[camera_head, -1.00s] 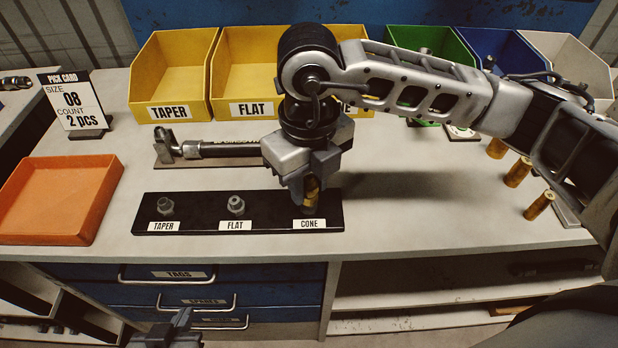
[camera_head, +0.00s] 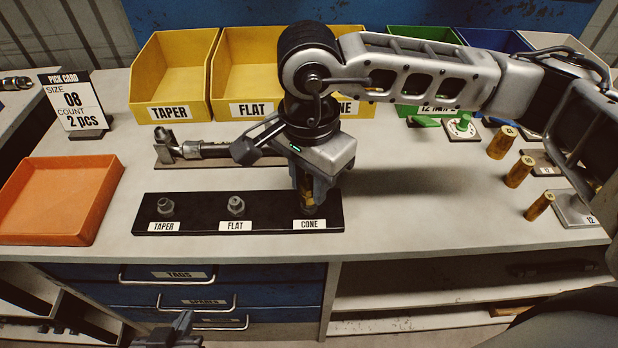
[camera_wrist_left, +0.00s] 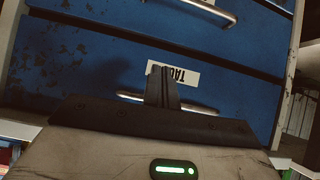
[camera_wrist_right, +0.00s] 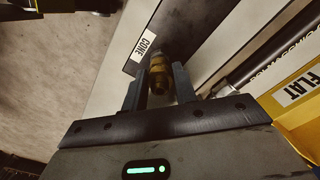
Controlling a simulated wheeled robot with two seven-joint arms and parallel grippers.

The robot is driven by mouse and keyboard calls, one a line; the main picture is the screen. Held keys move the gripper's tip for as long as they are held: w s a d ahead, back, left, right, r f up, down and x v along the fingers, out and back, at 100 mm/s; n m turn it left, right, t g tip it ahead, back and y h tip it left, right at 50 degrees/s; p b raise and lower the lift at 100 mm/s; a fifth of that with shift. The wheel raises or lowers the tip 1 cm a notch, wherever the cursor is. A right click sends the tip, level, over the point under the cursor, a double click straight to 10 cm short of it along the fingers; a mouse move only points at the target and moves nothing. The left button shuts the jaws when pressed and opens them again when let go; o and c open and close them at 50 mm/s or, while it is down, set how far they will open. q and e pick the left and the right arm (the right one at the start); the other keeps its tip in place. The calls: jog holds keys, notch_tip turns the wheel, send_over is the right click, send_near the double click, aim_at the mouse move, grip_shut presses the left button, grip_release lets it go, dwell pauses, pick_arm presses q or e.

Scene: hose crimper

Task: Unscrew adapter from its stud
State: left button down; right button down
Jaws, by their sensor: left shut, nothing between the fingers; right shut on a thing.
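The brass adapter (camera_head: 306,200) stands upright at the stud labelled CONE, at the right end of the black stud board (camera_head: 270,213). My right gripper (camera_head: 311,190) points down over it and is shut on it. In the right wrist view the adapter (camera_wrist_right: 161,73) sits between the two fingers, beside the CONE label. Bare metal studs stand at the TAPER (camera_head: 166,206) and FLAT (camera_head: 236,205) labels. My left gripper (camera_wrist_left: 162,85) is shut and empty, in front of the blue drawers, low at the front of the bench.
Yellow bins (camera_head: 172,80) stand at the back, with a hose (camera_head: 215,148) on a rest before them. An orange tray (camera_head: 60,200) lies left, below a pick card (camera_head: 75,103). Several brass pieces (camera_head: 518,171) stand right. The bench between board and brass pieces is clear.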

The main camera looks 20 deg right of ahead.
aim_at(309, 176)
jog(key=shift+r, duration=0.8)
jog(key=shift+r+p, duration=0.35)
jog(key=shift+r, duration=0.45)
jog(key=shift+r+p, duration=1.05)
jog(key=shift+r, duration=1.4)
jog(key=shift+d+f, duration=0.1)
